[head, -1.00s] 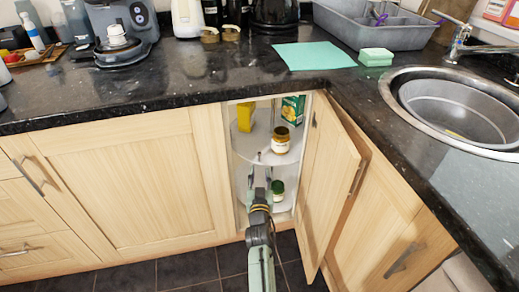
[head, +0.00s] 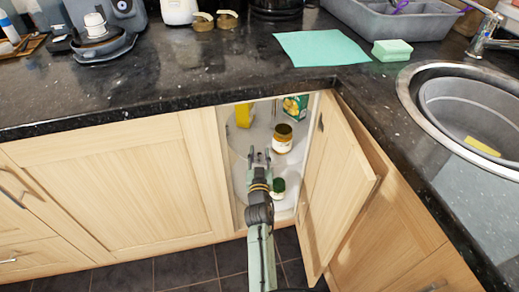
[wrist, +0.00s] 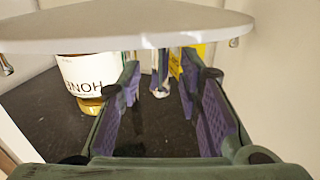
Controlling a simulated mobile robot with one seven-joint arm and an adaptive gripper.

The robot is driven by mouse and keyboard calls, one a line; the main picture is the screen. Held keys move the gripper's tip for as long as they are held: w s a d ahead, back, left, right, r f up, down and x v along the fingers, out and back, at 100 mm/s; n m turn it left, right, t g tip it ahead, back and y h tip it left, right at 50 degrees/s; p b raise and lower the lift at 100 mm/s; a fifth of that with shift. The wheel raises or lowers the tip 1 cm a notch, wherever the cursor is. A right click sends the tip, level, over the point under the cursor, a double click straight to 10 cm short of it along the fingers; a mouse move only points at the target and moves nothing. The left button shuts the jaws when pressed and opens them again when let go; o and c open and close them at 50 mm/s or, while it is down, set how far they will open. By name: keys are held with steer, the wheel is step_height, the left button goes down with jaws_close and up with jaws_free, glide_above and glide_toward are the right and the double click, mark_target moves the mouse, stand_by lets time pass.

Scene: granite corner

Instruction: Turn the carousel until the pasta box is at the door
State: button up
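The carousel's upper shelf (head: 240,140) shows through the open corner cupboard; its edge (wrist: 130,28) crosses the wrist view, which appears upside down. On that shelf stand a yellow box (head: 243,115) at the back left, a green box (head: 295,107) with a picture at the back right, and a honey jar (head: 282,142) nearer the opening. Which box is pasta I cannot read. The honey jar (wrist: 88,80) and part of the yellow box (wrist: 178,62) also show in the wrist view. My gripper (head: 259,155) is open and empty, left of the jar; its fingers (wrist: 160,85) stand apart. Contact with the shelf cannot be told.
The open cupboard door (head: 335,190) stands to the right of my arm. A green-lidded jar (head: 278,188) stands on the lower shelf. The granite counter (head: 150,80) overhangs the opening. The sink (head: 470,110) is at the right. Dark floor tiles lie below.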

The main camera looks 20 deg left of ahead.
jaws_close()
stand_by(0.4)
stand_by(0.5)
